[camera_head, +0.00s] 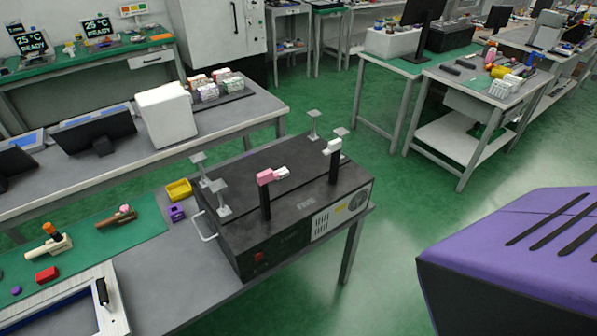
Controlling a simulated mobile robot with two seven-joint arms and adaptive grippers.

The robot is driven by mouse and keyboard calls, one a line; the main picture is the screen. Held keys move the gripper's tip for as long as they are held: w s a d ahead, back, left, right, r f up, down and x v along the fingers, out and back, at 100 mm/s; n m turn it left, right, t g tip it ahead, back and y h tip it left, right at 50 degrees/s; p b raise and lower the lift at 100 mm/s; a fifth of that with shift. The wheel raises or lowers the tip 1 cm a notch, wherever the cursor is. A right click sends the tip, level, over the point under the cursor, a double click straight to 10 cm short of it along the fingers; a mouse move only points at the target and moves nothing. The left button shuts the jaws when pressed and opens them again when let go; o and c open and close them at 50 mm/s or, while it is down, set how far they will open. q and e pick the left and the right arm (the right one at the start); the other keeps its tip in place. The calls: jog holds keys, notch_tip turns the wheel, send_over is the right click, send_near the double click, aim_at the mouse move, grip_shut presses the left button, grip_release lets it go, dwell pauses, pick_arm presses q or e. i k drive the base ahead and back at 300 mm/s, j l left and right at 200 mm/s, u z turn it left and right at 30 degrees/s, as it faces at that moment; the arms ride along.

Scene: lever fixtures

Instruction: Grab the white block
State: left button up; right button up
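A small white block (333,146) sits on top of a thin black upright post at the right part of a black box-shaped device (290,215). A pink block (266,177) tops a second black post nearer the front, with a small white piece (282,172) showing just beside or behind it. I cannot tell whether that piece touches the pink block. Neither of my grippers is in view, and nothing is seen touching the blocks.
The device stands on a grey table near several metal stands (222,197). Left of it are a yellow bin (178,190), a purple piece (176,213) and a green mat (85,245) with small parts. A large white box (167,117) stands on the table behind.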

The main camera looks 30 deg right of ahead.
aim_at(284, 172)
jog(key=l+z, duration=0.35)
jog(key=i+l+z, duration=0.1)
jog(key=l+z, duration=0.25)
jog(key=i+l+z, duration=0.1)
jog(key=l+z, duration=0.2)
jog(key=l, duration=0.1)
